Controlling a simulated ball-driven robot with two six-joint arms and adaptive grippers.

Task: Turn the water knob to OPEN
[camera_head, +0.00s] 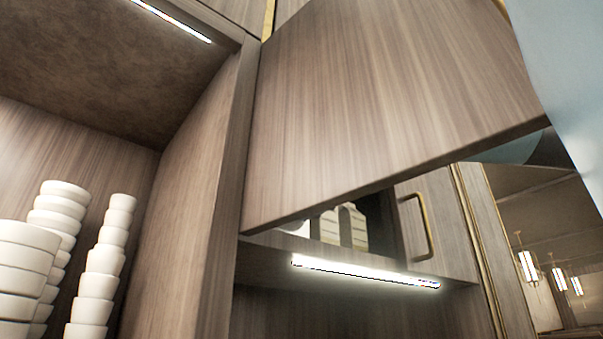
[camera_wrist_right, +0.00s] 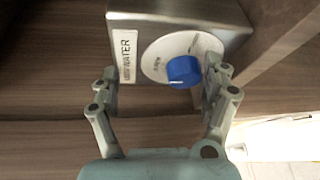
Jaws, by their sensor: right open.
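In the right wrist view a steel box (camera_wrist_right: 160,15) carries a label (camera_wrist_right: 124,57) reading WATER. On its face is a round white dial (camera_wrist_right: 156,50) with a blue knob (camera_wrist_right: 184,71) at its centre. The small dial lettering is too blurred to read fully. My right gripper (camera_wrist_right: 163,82) is open, its fingers on either side of the dial. The right finger is close to the knob; I cannot tell whether it touches. The knob and both grippers are outside the head view.
The head view shows a raised wooden cabinet door (camera_head: 390,100), stacked white bowls (camera_head: 95,285) on the left, a lit strip (camera_head: 365,272) under a shelf, and a brass handle (camera_head: 424,228). In the wrist view, wood panelling (camera_wrist_right: 50,80) lies beside the box.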

